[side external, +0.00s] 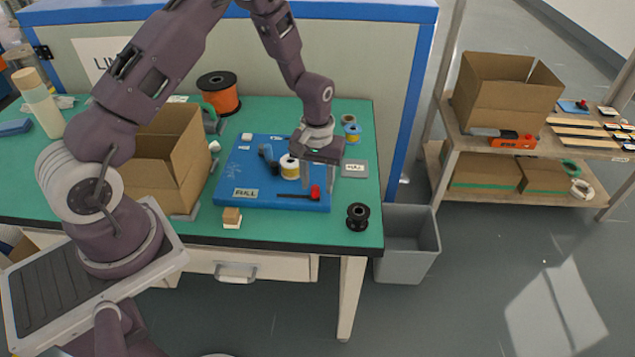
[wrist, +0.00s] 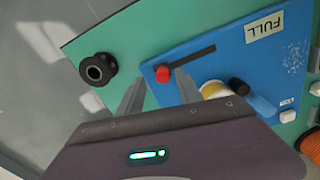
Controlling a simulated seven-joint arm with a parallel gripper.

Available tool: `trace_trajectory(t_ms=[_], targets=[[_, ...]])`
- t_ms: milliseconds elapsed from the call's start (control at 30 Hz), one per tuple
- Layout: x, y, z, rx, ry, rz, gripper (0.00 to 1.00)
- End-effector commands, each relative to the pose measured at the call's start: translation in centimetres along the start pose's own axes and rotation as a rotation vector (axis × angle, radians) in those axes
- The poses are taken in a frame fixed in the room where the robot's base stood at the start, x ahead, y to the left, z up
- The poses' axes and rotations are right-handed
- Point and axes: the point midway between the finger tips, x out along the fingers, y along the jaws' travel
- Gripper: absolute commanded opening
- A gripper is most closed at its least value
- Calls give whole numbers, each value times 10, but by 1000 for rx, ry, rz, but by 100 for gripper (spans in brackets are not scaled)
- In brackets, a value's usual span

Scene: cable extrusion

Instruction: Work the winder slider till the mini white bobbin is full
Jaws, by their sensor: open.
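The blue winder board (side external: 232,172) lies on the green table. The slider's red knob (side external: 315,192) is at the right end of its dark slot (side external: 292,196) in the side view. The knob also shows in the wrist view (wrist: 162,73). The white bobbin (side external: 289,166), with a yellow winding, stands on the board behind the slot; in the wrist view (wrist: 212,90) my gripper partly hides it. My gripper (side external: 319,187) is open and low over the board, with its fingertips on either side of the knob. I cannot tell whether they touch it.
A "FULL" label (side external: 245,193) is on the board's front left. A black spool (side external: 357,216) stands right of the board near the table edge. A cardboard box (side external: 190,170) and orange cable reel (side external: 219,95) stand left and behind. A grey bin (side external: 408,245) is beside the table.

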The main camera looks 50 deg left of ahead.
Motion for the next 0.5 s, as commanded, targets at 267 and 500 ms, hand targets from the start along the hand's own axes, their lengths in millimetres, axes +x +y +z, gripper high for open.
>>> trace_trajectory(t_ms=[267,500], targets=[[-54,1,-1,2,4,2,42],[-63,1,0,1,1,1,42]])
